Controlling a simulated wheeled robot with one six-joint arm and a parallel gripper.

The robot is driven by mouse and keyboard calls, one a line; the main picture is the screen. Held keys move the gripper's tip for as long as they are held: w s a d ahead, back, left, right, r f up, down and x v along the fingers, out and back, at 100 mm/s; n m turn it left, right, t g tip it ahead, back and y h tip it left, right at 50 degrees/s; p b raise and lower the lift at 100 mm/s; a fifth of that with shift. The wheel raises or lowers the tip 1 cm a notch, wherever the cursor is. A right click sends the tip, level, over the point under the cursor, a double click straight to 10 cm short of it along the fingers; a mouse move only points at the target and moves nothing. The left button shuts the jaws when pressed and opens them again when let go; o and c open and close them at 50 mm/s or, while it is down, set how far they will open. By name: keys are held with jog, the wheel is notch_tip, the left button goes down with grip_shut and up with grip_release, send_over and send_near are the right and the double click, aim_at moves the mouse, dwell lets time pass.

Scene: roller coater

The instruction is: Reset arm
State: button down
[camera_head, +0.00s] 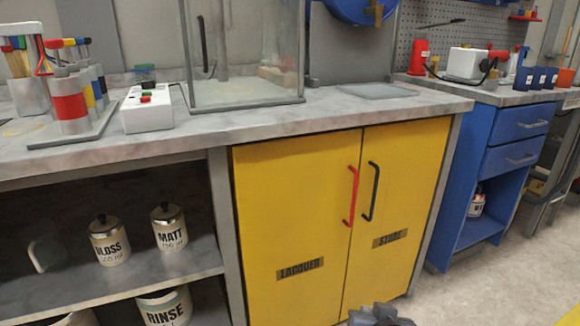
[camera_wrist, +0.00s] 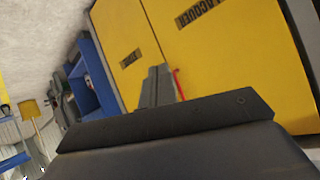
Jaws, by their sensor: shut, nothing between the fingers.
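My gripper (camera_wrist: 157,72) shows in the wrist view with its grey fingers together and nothing between them. It points towards the yellow cabinet (camera_wrist: 225,70), which appears tilted there. A red handle (camera_wrist: 178,85) shows just beside the fingers in that view; I cannot tell how far they are from it. In the head view a dark grey part of my arm (camera_head: 378,316) shows at the bottom edge, in front of the cabinet. The two cabinet doors, marked LACQUER (camera_head: 300,269) and STORE (camera_head: 390,239), look closed.
The grey worktop (camera_head: 235,122) above carries a glass booth (camera_head: 245,60), a white button box (camera_head: 147,108) and a rack of coloured rollers (camera_head: 70,105). Open shelves at left hold GLOSS (camera_head: 109,240) and MATT (camera_head: 169,228) tins. A blue drawer unit (camera_head: 505,150) stands right; floor (camera_head: 490,285) before it is clear.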

jog(key=shift+w+a+r, duration=0.1)
jog(key=shift+w+a, duration=0.1)
jog(key=shift+a, duration=0.4)
